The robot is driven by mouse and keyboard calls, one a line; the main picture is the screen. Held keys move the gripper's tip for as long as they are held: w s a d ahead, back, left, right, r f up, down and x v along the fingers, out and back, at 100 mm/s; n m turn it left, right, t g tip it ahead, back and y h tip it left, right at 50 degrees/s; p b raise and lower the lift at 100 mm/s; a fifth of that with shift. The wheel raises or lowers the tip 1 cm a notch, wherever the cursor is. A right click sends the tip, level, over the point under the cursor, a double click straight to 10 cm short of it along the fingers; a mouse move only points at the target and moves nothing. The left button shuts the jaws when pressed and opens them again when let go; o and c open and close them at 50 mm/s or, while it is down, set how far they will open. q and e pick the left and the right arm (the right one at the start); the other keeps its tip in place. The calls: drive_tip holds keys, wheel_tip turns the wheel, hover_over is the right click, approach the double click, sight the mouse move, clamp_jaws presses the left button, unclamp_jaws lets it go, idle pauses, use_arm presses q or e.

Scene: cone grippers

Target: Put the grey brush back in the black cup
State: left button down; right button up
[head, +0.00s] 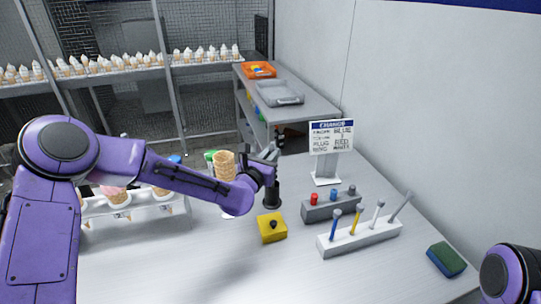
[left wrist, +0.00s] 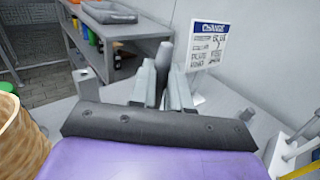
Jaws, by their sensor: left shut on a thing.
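My left gripper (head: 274,151) is shut on a slim grey thing, which I take to be the grey brush (left wrist: 163,58). In the head view the fingers and the brush overlap and are hard to tell apart. The black cup (head: 272,193) stands on the table just below the gripper. The gripper and forearm cover part of its top, so I cannot tell whether the brush touches it. The cup is hidden in the left wrist view. My right gripper is out of view.
A yellow block (head: 272,228) with a black knob stands in front of the cup. Right of it are a grey block (head: 331,205) with coloured knobs, a white rack (head: 360,238) of sticks and a sign (head: 331,138). A cone stack (head: 225,165) stands close left.

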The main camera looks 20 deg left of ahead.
use_arm(q)
wheel_tip(320, 180, down, 3)
drive_tip(key=shift+r+b, duration=0.2)
drive_tip(key=shift+b, duration=0.85)
drive_tip(key=c, duration=1)
unclamp_jaws()
drive_tip(key=s, duration=0.3)
drive_tip(key=s+a+b, duration=0.1)
drive_tip(key=s, duration=0.3)
drive_tip(key=s+b, duration=0.1)
drive_tip(key=s, duration=0.2)
drive_tip(key=shift+s+a, duration=0.15)
drive_tip(key=shift+s, duration=0.1)
